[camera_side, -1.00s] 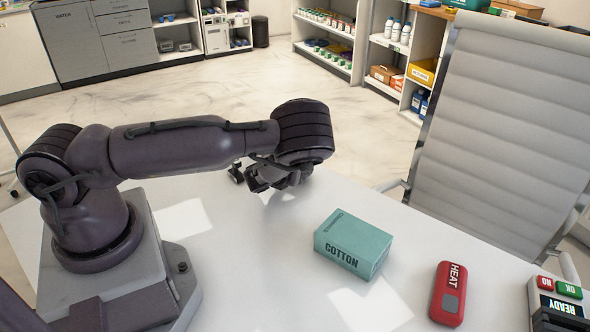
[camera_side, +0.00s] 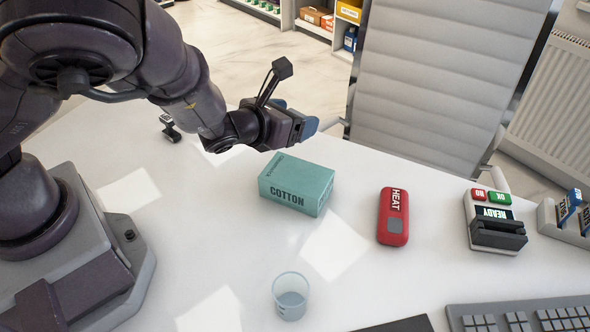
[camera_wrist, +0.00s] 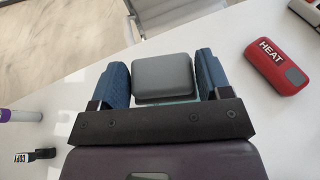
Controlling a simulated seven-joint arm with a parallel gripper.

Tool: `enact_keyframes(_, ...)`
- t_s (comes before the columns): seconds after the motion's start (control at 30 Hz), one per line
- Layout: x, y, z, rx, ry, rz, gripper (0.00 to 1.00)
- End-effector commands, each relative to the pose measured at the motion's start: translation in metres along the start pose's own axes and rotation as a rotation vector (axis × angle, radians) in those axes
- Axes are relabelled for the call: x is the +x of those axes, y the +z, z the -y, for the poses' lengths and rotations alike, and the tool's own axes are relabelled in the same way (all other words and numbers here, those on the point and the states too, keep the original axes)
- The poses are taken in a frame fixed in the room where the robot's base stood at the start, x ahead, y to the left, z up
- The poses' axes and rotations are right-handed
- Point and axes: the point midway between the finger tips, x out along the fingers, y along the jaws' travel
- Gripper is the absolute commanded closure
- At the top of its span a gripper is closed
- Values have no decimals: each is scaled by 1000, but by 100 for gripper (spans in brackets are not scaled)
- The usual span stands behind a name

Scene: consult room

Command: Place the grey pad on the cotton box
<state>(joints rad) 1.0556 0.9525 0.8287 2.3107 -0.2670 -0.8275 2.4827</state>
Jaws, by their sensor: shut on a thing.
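The grey pad (camera_wrist: 163,76) sits between the two blue fingers of my gripper (camera_wrist: 161,63) in the wrist view, and the gripper is shut on it. In the side view my gripper (camera_side: 298,126) is just behind and above the cotton box, and I cannot make out the pad clearly there. The cotton box (camera_side: 296,186) is a teal box with dark lettering, lying on the white table. In the wrist view only a teal sliver of it (camera_wrist: 196,97) shows beside the pad; the rest is hidden.
A red HEAT pack (camera_side: 393,217) lies right of the box. A clear cup (camera_side: 291,296) stands in front. A card reader (camera_side: 494,220) and a keyboard (camera_side: 525,316) are at the right. A white chair (camera_side: 435,80) stands behind the table. The table between box and cup is clear.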

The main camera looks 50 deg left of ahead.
Motion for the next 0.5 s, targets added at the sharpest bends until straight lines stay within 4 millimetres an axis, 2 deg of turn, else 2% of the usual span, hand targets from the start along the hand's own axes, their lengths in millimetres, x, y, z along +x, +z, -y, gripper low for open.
enact_keyframes(0.03,-9,-1,14,9,-34,-1,51)
enact_keyframes(0.1,-18,-2,26,24,-68,-1,51)
enact_keyframes(0.2,-26,-5,28,37,-94,-1,51)
enact_keyframes(0.33,-22,-15,26,49,-108,-2,51)
enact_keyframes(0.5,-12,-40,26,51,-110,-2,51)
